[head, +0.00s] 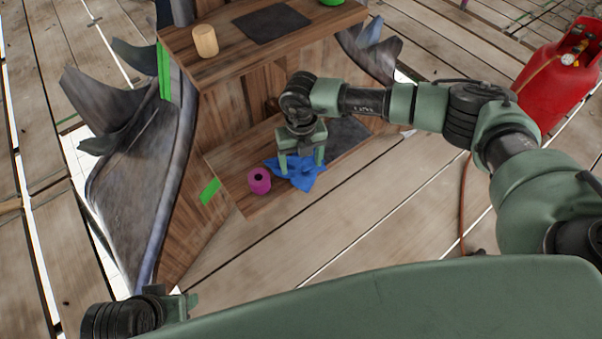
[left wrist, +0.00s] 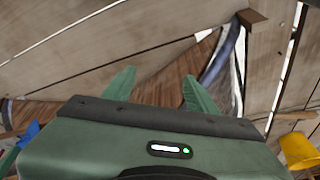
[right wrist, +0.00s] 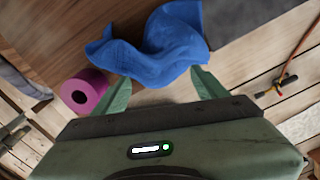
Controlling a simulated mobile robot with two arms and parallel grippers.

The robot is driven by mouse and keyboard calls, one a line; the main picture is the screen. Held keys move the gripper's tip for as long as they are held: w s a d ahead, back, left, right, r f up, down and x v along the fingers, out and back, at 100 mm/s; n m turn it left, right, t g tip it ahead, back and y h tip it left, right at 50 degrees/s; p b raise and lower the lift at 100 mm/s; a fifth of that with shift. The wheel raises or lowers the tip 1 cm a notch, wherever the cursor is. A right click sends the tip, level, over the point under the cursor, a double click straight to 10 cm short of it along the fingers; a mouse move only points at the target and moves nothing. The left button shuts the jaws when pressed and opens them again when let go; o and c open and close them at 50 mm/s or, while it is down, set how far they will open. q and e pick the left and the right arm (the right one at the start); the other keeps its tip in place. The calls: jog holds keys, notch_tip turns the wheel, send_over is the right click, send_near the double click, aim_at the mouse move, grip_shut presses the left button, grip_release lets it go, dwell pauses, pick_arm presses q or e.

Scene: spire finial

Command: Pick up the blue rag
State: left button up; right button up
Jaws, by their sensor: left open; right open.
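The blue rag (head: 304,172) lies crumpled on the lower wooden shelf in the head view. It also shows in the right wrist view (right wrist: 150,50), just ahead of the fingertips. My right gripper (head: 301,165) is open and points down over the rag, with a finger on either side of part of it. I cannot tell whether the fingers touch the cloth. In the right wrist view the gripper (right wrist: 160,88) is open with no cloth clamped. My left gripper (left wrist: 155,85) is open and empty over the plank floor, away from the rag.
A magenta roll (head: 259,181) stands close to the left of the rag. The upper shelf (head: 225,58) holds a wooden cylinder (head: 205,41). A red gas cylinder (head: 550,85) stands at right.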

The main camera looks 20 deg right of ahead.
aim_at(301, 176)
pick_arm(q)
jog(key=shift+s+r+b, duration=0.25)
jog(key=shift+r+b, duration=0.05)
jog(key=shift+r, duration=0.1)
pick_arm(e)
jog(key=shift+f, duration=0.95)
jog(key=shift+f+b, duration=0.5)
jog(key=shift+f, duration=0.25)
jog(key=shift+c, duration=0.2)
pick_arm(q)
jog(key=shift+w+d+f+t, duration=0.2)
jog(key=shift+w+t, duration=0.3)
jog(key=shift+w, duration=0.2)
pick_arm(e)
grip_shut()
jog(key=shift+r, duration=0.1)
